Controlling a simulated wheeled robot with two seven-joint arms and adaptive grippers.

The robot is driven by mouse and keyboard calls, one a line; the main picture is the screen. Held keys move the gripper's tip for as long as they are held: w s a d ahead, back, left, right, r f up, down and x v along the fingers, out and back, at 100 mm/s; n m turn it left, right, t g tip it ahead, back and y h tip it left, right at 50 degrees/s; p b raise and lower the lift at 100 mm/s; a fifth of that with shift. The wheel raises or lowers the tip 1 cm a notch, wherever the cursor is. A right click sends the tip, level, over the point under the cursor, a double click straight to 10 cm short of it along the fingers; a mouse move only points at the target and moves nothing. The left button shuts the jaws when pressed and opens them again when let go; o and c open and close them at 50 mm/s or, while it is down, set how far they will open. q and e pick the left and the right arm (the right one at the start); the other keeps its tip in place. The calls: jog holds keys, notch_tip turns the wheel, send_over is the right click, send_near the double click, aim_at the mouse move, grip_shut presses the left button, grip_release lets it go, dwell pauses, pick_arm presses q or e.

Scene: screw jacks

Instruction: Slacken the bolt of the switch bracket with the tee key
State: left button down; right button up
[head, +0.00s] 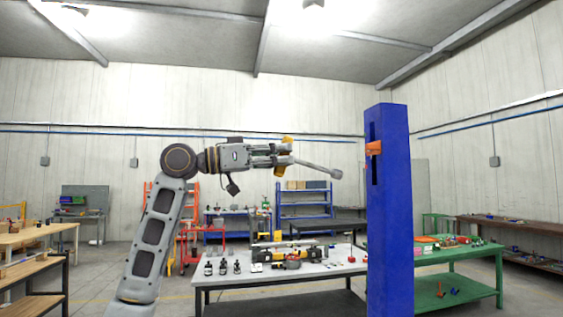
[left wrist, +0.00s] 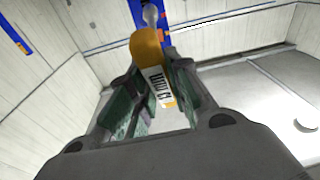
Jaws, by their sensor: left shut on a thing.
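The tee key (head: 318,168) has a yellow-orange cross handle and a grey shaft with a thicker end. My left gripper (head: 280,155) is shut on its handle, and the shaft points right, slightly down, toward the blue post. In the left wrist view the yellow handle (left wrist: 148,48) with a striped label sits between the fingers of the gripper (left wrist: 158,88). The orange switch bracket (head: 374,148) is on the upper part of the blue post (head: 390,225), beside a dark slot. In the head view the key's end appears left of and below the bracket, apart from it. The bolt cannot be made out.
A grey-topped table (head: 335,268) with bottles and tools stands behind, below my left arm. A green table (head: 460,255) with small parts is right of the post. Shelves and wooden benches line the room. The air around the gripper looks clear.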

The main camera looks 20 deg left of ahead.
pick_arm(q)
jog(key=shift+s+d+r, duration=0.15)
jog(key=shift+r, duration=0.25)
jog(key=shift+r+h, duration=0.15)
jog(key=shift+h, duration=0.25)
jog(key=shift+a+r+t+h, duration=0.3)
jog(key=shift+a+r, duration=0.1)
jog(key=shift+a, duration=0.05)
jog(key=shift+s+d+r+h, duration=0.1)
jog(key=shift+r+h, duration=0.1)
jog(key=shift+h, duration=0.4)
jog(key=shift+t, duration=0.3)
pick_arm(e)
jog(key=shift+s+a, duration=0.15)
jog(key=shift+a, duration=0.1)
pick_arm(q)
jog(key=shift+h, duration=0.3)
pick_arm(e)
jog(key=shift+d, duration=0.35)
jog(key=shift+d, duration=0.15)
